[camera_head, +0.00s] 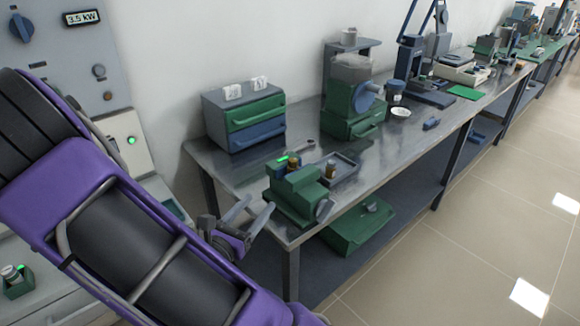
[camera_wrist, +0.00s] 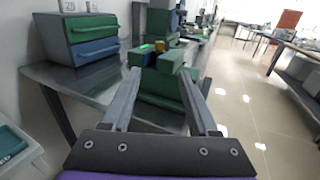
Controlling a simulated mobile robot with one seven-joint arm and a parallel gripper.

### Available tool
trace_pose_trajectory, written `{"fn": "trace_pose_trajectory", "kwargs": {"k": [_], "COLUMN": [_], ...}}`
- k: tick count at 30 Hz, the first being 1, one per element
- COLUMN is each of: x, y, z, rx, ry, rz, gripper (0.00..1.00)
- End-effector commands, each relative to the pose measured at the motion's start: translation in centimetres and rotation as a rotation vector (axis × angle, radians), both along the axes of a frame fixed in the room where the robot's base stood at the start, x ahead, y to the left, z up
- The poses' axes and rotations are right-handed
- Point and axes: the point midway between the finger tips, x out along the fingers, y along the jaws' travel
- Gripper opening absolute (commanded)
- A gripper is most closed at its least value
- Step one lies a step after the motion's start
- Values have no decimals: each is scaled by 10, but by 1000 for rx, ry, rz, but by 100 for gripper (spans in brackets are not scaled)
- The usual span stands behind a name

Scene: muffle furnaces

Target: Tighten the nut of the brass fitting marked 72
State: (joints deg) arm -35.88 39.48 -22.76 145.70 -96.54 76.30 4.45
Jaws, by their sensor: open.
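A green vise (camera_head: 298,197) stands at the near corner of the metal bench. A small dark piece with a brass-coloured part (camera_head: 292,160) and a bright green mark sits at its top; it also shows in the wrist view (camera_wrist: 158,46). Another small brass-coloured piece (camera_head: 330,169) stands at the grey tray beside the vise. I cannot read a 72 on either. A wrench-like tool (camera_head: 304,145) lies behind the vise. My gripper (camera_head: 259,205) is open and empty, just left of the vise. In the wrist view its fingers (camera_wrist: 160,75) spread either side of the vise, which lies beyond them.
The bench (camera_head: 225,163) holds a drawer box (camera_head: 245,118) at the back left and a green machine (camera_head: 350,100) behind the tray (camera_head: 345,166). A green box (camera_head: 357,228) sits on the lower shelf. The floor (camera_head: 480,220) at right is clear.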

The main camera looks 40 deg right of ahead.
Motion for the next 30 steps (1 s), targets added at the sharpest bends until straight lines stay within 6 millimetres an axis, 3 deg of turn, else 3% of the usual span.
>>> {"fn": "trace_pose_trajectory", "kwargs": {"k": [5, 21, 30], "x": [5, 51, 67], "y": [-13, -118, -154], "z": [-1, -2, -1], "rx": [5, 2, 3], "ry": [1, 0, 1], "rz": [3, -1, 2], "gripper": [60, 60, 60]}}
